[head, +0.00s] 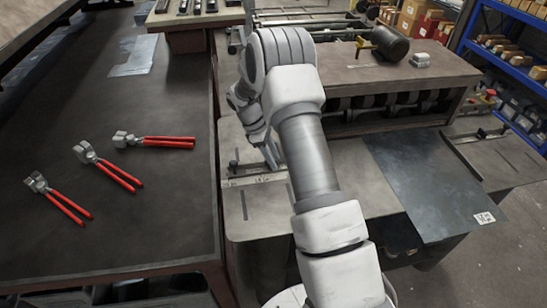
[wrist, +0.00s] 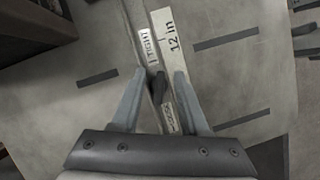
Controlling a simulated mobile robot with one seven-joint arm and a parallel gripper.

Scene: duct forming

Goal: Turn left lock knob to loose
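The left lock knob (wrist: 158,87) is a small dark lever in the wrist view, beside a pale ruler strip marked "12 in" (wrist: 174,48). A white "TIGHT" label (wrist: 149,47) lies beyond it. A second small label (wrist: 171,120) lies nearer my palm, partly hidden and hard to read. My gripper (wrist: 160,74) is open, with one finger on each side of the knob and visible gaps between. In the head view my gripper (head: 271,156) is low over the left part of the pale machine table (head: 246,222); the knob is not clearly visible there.
A dark bench (head: 150,220) at left holds several red-handled pliers (head: 118,176). A dark metal sheet (head: 425,180) lies right of my arm. A roller machine (head: 390,85) stands behind. Blue shelving (head: 510,60) is at far right.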

